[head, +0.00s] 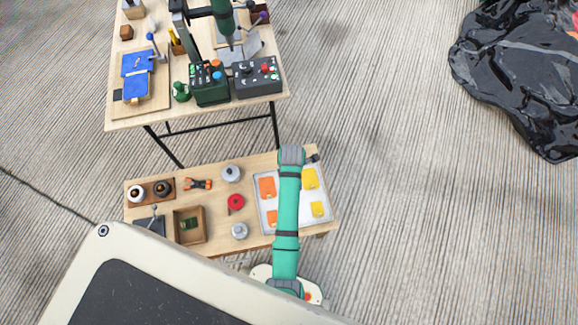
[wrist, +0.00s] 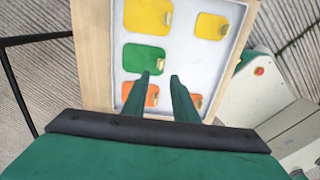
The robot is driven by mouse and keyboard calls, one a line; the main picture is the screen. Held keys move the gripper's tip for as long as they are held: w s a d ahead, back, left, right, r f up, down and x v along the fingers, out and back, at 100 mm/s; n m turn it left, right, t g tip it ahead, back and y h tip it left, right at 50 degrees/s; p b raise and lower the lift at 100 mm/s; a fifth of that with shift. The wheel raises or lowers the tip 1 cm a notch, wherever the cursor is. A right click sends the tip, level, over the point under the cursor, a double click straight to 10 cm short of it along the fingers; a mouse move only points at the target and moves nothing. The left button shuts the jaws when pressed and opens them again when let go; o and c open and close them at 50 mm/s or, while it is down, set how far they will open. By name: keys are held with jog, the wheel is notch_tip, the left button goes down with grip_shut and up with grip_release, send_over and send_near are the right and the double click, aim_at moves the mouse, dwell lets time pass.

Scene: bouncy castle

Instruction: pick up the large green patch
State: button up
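In the wrist view the large green patch (wrist: 143,58) lies flat in a white tray (wrist: 180,52), a small tan tab at its right edge. My gripper (wrist: 160,77) is open and empty, its two dark green fingers parted over the tray. The left fingertip overlaps the patch's lower right part in the picture; the right one is over bare tray. I cannot tell the height of the fingertips. In the head view my green arm crosses the tray (head: 260,213) and hides the green patch; my gripper does not show there.
A crowded worktable (head: 120,112) stands behind.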

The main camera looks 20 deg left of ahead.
notch_tip(320, 180, down, 9)
jog(key=shift+s+r, duration=0.1)
jog(key=shift+s, duration=0.05)
grip_shut()
dwell(0.4)
